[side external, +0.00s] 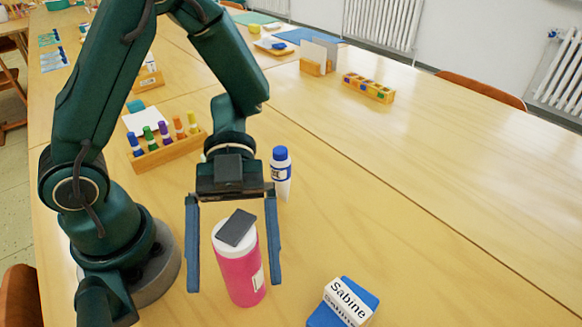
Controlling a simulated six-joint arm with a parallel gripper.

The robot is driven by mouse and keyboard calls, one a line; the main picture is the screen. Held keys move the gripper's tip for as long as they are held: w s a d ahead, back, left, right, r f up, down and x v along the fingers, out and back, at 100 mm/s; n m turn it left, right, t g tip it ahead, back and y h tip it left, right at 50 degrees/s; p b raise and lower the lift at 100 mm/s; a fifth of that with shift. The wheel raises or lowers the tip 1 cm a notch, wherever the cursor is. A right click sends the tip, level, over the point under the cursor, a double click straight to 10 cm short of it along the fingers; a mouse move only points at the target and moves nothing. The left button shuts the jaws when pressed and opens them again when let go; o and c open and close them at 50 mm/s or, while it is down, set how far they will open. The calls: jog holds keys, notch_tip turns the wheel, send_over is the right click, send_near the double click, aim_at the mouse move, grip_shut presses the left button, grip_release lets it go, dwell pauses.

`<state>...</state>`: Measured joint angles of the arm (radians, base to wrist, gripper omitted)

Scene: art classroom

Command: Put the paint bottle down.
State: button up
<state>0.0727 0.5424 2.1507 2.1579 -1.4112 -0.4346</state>
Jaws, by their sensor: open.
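The paint bottle (240,272) is pink with a white lid and stands upright on the table, by the look of it. A dark grey flat piece (236,228) lies on its lid; I cannot tell whether it is part of the bottle. My gripper (234,288) points down over the bottle and is open. One blue finger is on each side of the bottle, with a visible gap on both sides. The palm is above the lid.
A white glue bottle (281,176) with a blue cap stands just behind. A "Sabine" name card (348,302) on a blue block is at front right. A wooden rack (168,152) of colored markers is behind left.

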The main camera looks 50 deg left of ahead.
jog(key=v, duration=1.2)
jog(key=w+d+r+n+t, duration=0.2)
jog(key=w+d+r+t, duration=0.1)
jog(key=w+t, duration=0.4)
jog(key=w+d+r+n+t, duration=0.2)
jog(key=w+d+t, duration=0.1)
jog(key=w+t, duration=0.45)
jog(key=w+a+r+n+t+y, duration=0.5)
jog(key=a+r+n+t+y, duration=0.2)
jog(key=n, duration=0.1)
jog(key=s+a+f+n+g+y, duration=0.2)
jog(key=s+a+n+y, duration=0.4)
jog(key=a+n+y, duration=0.15)
jog(key=s+d+f+n+g+h, duration=0.1)
jog(key=s+d+f+n+g, duration=0.1)
jog(key=s, duration=0.5)
jog(key=s+d+f+n+g+h, duration=0.2)
jog(key=s+d+f+g, duration=0.2)
jog(key=s+f+g, duration=0.1)
jog(key=s+f, duration=0.1)
jog(key=s, duration=0.1)
jog(key=shift+s+f, duration=0.25)
